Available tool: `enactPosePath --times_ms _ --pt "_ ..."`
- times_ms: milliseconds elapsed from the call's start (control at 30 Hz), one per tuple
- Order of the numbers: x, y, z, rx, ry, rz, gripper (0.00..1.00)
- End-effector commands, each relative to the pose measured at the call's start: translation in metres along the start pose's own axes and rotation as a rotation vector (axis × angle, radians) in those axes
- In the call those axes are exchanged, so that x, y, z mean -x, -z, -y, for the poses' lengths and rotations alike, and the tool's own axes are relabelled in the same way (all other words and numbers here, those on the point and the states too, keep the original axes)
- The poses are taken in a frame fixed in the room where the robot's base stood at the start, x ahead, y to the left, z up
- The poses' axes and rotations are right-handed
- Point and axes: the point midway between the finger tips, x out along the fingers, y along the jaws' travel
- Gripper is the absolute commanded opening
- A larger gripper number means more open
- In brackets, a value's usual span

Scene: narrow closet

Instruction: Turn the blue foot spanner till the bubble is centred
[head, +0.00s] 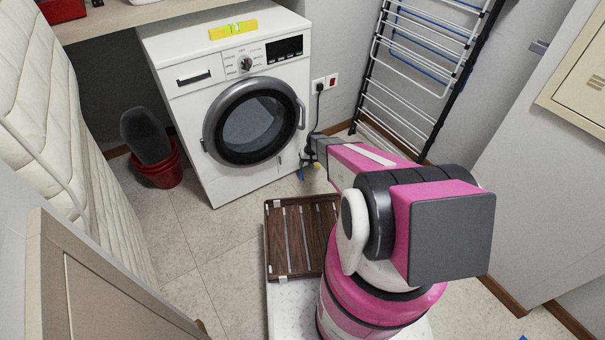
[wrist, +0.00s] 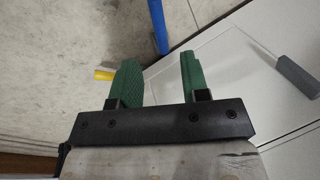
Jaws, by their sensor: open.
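The washing machine (head: 183,130) stands against the back wall with a yellow spirit level (head: 247,26) lying on its top. The level's greenish vial is too small to tell where the bubble sits. My gripper (wrist: 158,65) is low by the machine's front right corner, its green fingers open and apart. A blue bar (wrist: 156,22), which looks like the spanner handle, lies just beyond the fingertips with its near end in line with the gap. A bit of blue (head: 301,174) shows below my gripper in the head view. The foot itself cannot be made out.
A yellow piece (wrist: 103,75) shows beside the left finger; a grey handle-like part (wrist: 298,75) is at the right. A drying rack (head: 415,70) leans right of the machine. A red bucket (head: 160,175) stands left. A slatted brown tray (head: 274,245) is in front.

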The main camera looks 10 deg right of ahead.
Motion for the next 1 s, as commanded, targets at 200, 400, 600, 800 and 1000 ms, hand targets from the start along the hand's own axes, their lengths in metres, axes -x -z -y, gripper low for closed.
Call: enactPosePath --times_ms 200,400,600,800,1000 --pt "-0.042 0.002 0.0 0.0 0.0 0.001 0.42" --pt "-0.065 0.001 0.0 0.0 0.0 0.0 0.42" --pt "-0.068 0.0 0.001 0.0 0.0 0.0 0.42" --pt "-0.067 0.0 0.0 0.0 0.0 0.0 0.13" --pt "-0.067 0.0 0.0 0.002 0.0 0.001 0.0"
